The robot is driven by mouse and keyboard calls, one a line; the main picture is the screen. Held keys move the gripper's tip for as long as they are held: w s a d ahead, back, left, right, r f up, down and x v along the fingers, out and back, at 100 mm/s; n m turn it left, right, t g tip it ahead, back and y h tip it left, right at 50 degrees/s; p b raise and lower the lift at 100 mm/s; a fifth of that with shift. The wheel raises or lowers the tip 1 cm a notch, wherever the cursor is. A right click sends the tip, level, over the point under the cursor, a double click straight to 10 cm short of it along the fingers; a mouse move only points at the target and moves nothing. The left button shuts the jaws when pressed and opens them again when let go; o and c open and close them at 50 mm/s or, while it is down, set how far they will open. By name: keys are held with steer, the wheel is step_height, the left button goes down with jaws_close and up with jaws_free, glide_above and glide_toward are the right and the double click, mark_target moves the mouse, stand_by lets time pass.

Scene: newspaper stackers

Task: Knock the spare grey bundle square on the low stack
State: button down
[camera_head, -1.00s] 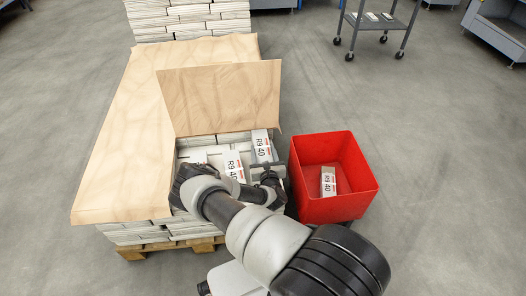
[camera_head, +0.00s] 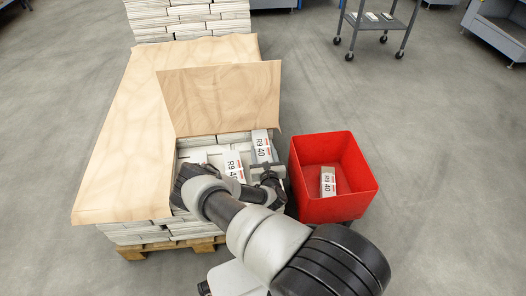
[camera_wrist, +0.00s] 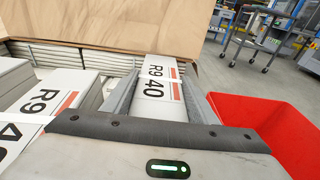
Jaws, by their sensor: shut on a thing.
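The low stack (camera_head: 192,233) is layers of pale grey bundles on a wooden pallet, partly under brown board. Several bundles with white "R9 40" labels lie in its open front part. My gripper (camera_head: 263,160) is at the right edge of this opening. In the wrist view its two grey fingers (camera_wrist: 158,92) lie along both sides of a labelled bundle (camera_wrist: 160,90) and are shut on it. That bundle also shows in the head view (camera_head: 262,147). Another labelled bundle (camera_head: 234,166) lies to its left. My arm hides part of the stack's front.
A red bin (camera_head: 359,205) stands on the floor just right of the stack, with one labelled bundle (camera_head: 328,182) inside. A raised brown flap (camera_head: 222,98) stands behind the opening. A grey trolley (camera_head: 378,22) is at the back right. The floor at right is clear.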

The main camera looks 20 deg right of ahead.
steer(key=shift+p+v, duration=1.05)
steer(key=shift+v, duration=0.55)
steer(key=shift+f, duration=0.1)
step_height(320, 180, up, 6)
steer(key=p, duration=0.6)
